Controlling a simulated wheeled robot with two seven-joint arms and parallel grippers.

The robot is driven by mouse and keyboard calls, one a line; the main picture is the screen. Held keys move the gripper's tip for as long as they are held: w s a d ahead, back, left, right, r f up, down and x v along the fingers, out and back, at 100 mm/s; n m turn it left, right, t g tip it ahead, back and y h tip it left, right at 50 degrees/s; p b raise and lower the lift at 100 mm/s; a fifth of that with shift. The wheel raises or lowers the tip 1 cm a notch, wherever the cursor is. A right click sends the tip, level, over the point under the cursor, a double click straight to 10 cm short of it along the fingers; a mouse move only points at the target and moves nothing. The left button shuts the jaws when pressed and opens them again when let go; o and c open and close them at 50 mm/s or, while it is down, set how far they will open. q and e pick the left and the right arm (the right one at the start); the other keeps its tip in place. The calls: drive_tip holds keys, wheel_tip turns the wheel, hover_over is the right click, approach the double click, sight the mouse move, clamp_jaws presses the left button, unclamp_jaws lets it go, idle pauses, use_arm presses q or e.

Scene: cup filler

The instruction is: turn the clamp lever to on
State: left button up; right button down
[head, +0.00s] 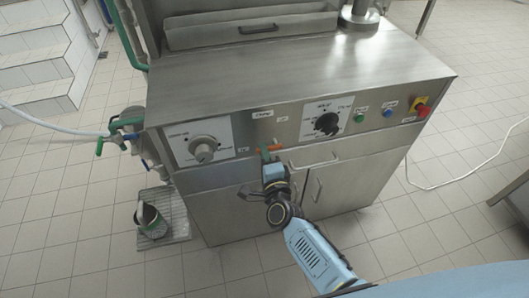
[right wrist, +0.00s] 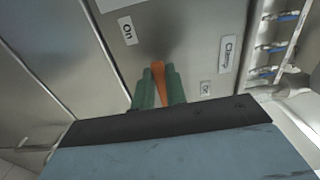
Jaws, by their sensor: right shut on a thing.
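The clamp lever (head: 275,149) is a small orange handle on the front panel of the steel machine, below the "Clamp" label (head: 262,113). My right gripper (head: 265,154) reaches up to it from below. In the right wrist view its green fingers (right wrist: 161,88) are shut on either side of the orange lever (right wrist: 159,72). The "On" label (right wrist: 127,30) is up and left of the lever there; a smaller label (right wrist: 205,87), probably "Off", is to its right. The fingers partly hide the lever and its pivot. My left gripper is not in view.
A grey dial (head: 202,149) is left of the lever and a black dial (head: 327,123) is right. A green button (head: 360,118), a blue button (head: 387,112) and a red stop knob (head: 422,111) follow.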

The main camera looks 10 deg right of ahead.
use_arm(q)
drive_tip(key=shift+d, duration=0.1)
use_arm(e)
drive_tip(key=c, duration=1.4)
unclamp_jaws()
drive_tip(key=shift+c, duration=0.2)
drive_tip(key=shift+s, duration=0.1)
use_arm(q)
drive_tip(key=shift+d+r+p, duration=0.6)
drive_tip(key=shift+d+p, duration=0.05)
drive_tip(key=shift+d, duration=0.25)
use_arm(e)
drive_tip(key=s, duration=1.3)
drive_tip(key=shift+d, duration=0.25)
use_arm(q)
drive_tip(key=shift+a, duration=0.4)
use_arm(e)
drive_tip(key=shift+s, duration=0.1)
